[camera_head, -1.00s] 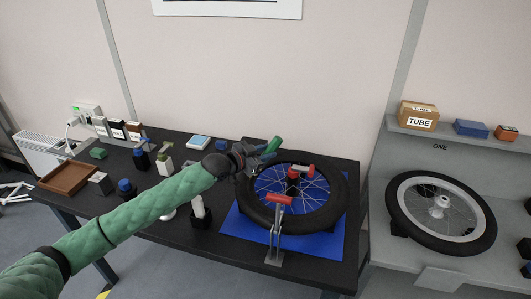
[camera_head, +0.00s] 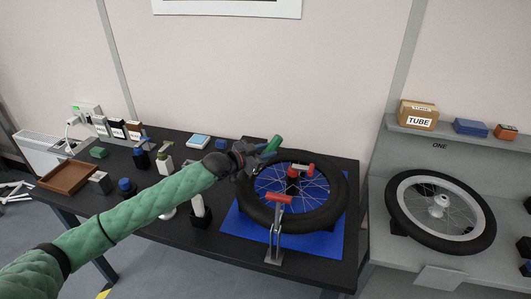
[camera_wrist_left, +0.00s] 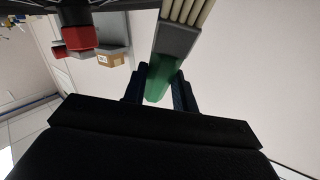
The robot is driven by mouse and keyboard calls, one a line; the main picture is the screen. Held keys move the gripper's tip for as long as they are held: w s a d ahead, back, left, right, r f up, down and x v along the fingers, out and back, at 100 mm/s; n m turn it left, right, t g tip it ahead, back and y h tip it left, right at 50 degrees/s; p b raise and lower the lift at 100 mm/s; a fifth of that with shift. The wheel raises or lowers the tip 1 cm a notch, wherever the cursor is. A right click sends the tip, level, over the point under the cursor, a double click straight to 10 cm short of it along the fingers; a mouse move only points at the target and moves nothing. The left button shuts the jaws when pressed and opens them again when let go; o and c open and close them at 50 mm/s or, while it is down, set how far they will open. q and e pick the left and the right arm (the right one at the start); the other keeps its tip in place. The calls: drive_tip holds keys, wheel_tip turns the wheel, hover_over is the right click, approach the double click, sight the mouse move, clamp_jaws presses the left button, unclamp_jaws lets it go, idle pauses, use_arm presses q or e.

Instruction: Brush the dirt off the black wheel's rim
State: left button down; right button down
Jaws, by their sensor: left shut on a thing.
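The black wheel (camera_head: 336,205) lies flat on a blue mat on the dark bench, its spokes and red hub part showing. My left gripper (camera_head: 262,153) is over the far left part of the wheel, shut on a brush with a green handle (camera_head: 273,144). In the left wrist view the green handle (camera_wrist_left: 160,84) sits between the fingers and the pale bristles (camera_wrist_left: 187,10) point to the top edge. Whether the bristles touch the rim is hidden. Dirt is too small to make out. My right gripper is not in view.
A red-handled clamp (camera_head: 279,198) stands at the wheel's near side, another red handle (camera_head: 304,167) at the hub. The blue mat (camera_head: 330,243) shows around the wheel. Bottles and a brown tray (camera_head: 68,177) stand left. A second wheel (camera_head: 396,206) rests on the grey stand at right.

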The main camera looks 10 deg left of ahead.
use_arm(q)
drive_tip(key=shift+w+f, duration=0.1)
idle(1.9)
drive_tip(key=shift+p, duration=0.35)
drive_tip(key=shift+r+p, duration=1.8)
drive_tip(key=shift+r, duration=1.25)
drive_tip(key=shift+w+r, duration=0.1)
drive_tip(key=shift+r+p, duration=1)
drive_tip(key=shift+r, duration=0.4)
